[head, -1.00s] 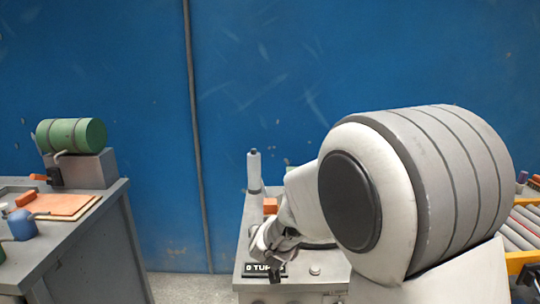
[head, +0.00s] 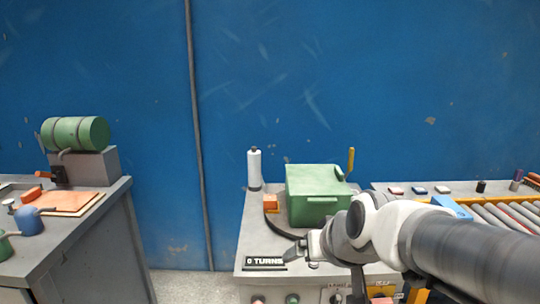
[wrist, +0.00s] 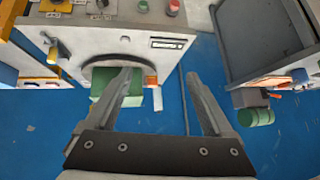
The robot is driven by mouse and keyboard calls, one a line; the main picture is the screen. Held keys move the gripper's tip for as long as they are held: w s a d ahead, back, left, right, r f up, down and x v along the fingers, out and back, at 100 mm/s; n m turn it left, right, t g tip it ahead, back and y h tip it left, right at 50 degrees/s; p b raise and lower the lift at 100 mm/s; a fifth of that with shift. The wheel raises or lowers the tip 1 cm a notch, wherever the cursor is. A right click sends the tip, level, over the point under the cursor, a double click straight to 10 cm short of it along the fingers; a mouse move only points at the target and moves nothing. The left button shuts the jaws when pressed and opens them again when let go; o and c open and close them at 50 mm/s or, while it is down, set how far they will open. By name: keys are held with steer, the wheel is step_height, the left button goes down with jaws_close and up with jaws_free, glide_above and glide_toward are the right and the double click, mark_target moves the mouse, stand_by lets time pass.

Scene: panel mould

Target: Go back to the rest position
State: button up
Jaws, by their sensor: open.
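My gripper (wrist: 165,95) is open and empty in the wrist view, its two fingers apart with blue wall and part of the work table between them. In the head view my gripper (head: 300,250) is at the end of my arm, in front of the table edge near the dark sign plate (head: 264,264). The green mould box (head: 316,196) sits on the round dark turntable (head: 284,226), behind and above the gripper. The gripper appears apart from the box; its fingertips are small in the head view.
A white bottle (head: 254,169) and an orange block (head: 270,203) stand left of the box. A roller conveyor (head: 500,215) is at the right. A grey bench (head: 85,225) with a green cylinder (head: 75,133) stands at the left. A floor gap separates bench and table.

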steer(key=s+d+m+g+h, duration=0.1)
steer(key=s+d, duration=0.2)
steer(key=s, duration=0.4)
steer(key=s+d+g+h, duration=0.1)
steer(key=s+d+h, duration=0.1)
steer(key=s+d, duration=0.35)
step_height(320, 180, up, 15)
steer(key=s+a+p, duration=0.1)
steer(key=a+p, duration=0.1)
steer(key=p, duration=1.4)
steer(key=shift+y, duration=0.3)
